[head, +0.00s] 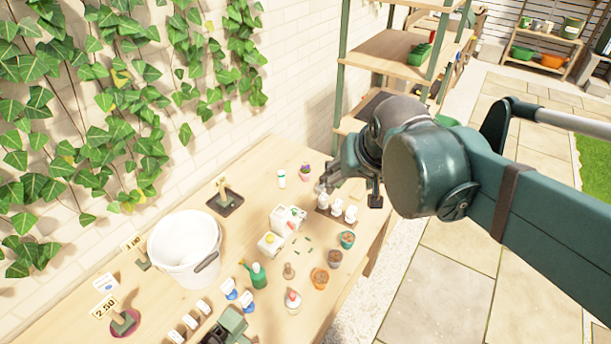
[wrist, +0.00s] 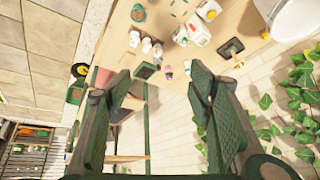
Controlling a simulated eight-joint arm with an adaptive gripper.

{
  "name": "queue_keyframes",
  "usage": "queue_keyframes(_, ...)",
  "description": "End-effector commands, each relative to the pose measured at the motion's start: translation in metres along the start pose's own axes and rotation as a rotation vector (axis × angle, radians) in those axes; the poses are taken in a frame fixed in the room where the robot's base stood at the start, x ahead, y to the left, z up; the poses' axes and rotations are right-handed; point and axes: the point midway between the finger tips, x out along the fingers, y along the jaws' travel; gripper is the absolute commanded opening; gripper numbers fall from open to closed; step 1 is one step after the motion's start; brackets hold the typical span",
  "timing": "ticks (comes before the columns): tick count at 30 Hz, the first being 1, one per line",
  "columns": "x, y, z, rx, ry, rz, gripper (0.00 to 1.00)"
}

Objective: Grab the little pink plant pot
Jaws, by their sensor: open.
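The little pink plant pot (head: 305,178) stands upright at the back of the wooden table, with a small purple and green plant in it. In the wrist view the pink pot (wrist: 168,75) shows small between my fingers, some way beyond them. My gripper (head: 334,178) is at the table's right side, to the right of the pot in the head view. In the wrist view my gripper (wrist: 160,72) has its two green pads wide apart with nothing between them.
A white bottle (head: 281,179) stands just left of the pot. A tray of white bottles (head: 337,210) is below my gripper in the picture. White cartons (head: 284,218), a green spray bottle (head: 257,275) and a white bucket (head: 186,248) stand farther left. A shelf rack (head: 392,52) rises behind.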

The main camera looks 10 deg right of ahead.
Motion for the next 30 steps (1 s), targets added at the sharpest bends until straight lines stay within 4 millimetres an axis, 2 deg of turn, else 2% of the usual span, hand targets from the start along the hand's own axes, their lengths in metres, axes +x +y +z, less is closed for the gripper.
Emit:
queue_keyframes(14, 0.032, -0.014, -0.070, 0.160, -0.068, 0.031, 0.52)
queue_keyframes(30, 0.091, -0.031, -0.141, 0.344, -0.137, 0.080, 0.52)
